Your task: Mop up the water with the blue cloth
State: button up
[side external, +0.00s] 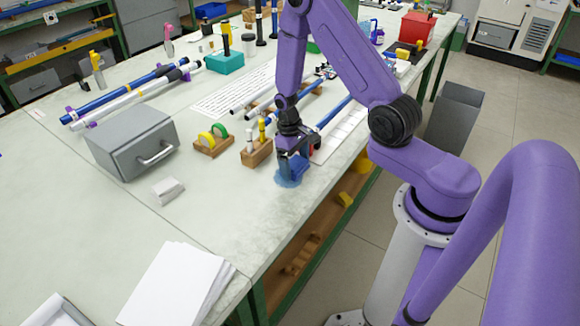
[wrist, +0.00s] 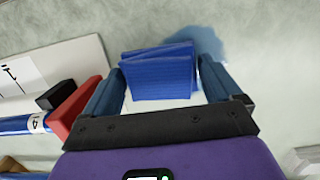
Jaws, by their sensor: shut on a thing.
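The blue cloth (wrist: 158,76) is folded and sits between the two fingers of my gripper (wrist: 160,82) in the wrist view. My gripper is shut on it. In the side external view my gripper (side external: 292,166) points down near the table's front edge, with the cloth (side external: 297,168) low at its tips. The water (side external: 286,181) is a blue-tinted puddle on the tabletop under and around the cloth. It also shows in the wrist view (wrist: 208,42) beyond the cloth. Whether the cloth touches the tabletop is hard to tell.
A wooden block with upright tools (side external: 256,154) stands just left of my gripper, with a wooden rack of rings (side external: 212,144) beyond it. A grey box (side external: 132,142), a white block (side external: 168,190) and papers (side external: 178,285) lie further left and in front. The table's edge is close on the right.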

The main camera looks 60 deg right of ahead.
aim_at(283, 186)
jog(key=shift+a, duration=3.6)
jog(key=shift+d, duration=3.7)
jog(key=shift+a, duration=3.55)
notch_tip(283, 186, up, 8)
